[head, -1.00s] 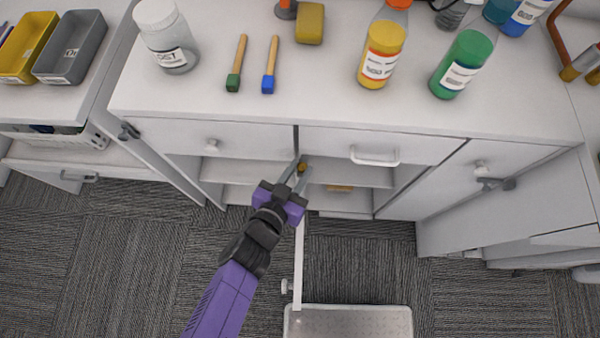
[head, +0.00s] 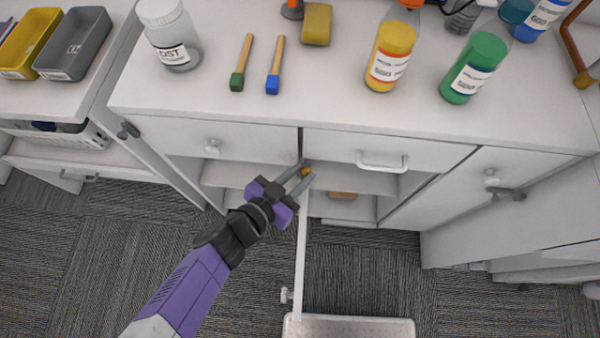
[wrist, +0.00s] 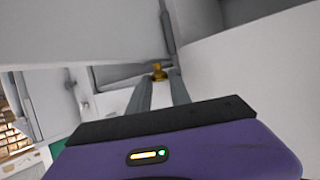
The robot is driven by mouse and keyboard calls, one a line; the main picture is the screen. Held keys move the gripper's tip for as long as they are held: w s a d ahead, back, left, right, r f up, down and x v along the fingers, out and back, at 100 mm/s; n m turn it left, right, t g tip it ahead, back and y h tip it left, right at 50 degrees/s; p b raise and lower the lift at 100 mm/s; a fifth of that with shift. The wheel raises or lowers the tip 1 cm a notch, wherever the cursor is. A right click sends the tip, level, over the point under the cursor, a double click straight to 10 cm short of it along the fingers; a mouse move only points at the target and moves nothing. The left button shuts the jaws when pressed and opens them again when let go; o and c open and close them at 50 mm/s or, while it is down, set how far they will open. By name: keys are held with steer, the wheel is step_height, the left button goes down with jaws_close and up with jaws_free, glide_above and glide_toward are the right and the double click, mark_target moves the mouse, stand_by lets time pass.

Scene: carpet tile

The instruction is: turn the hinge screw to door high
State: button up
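The hinge screw is a small brass-yellow knob (head: 305,171) at the top of the open cabinet door (head: 302,238), near the cabinet's middle divider. In the wrist view the screw (wrist: 158,72) shows between the tips of my fingers. My gripper (head: 307,170) reaches in from the lower left. Its two grey fingers stand on either side of the screw and appear closed against it, with the screw filling the gap at the tips. The exact contact is small in both views. The door stands swung out towards me, seen nearly edge-on.
A drawer handle (head: 382,163) juts out right of the screw. A metal step (head: 350,327) lies at the bottom. Carpet is clear on the left.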

stand_by(0.3)
steer(key=v, duration=0.7)
steer(key=shift+s+a, duration=0.25)
steer(key=shift+s, duration=0.05)
steer(key=shift+a, duration=0.1)
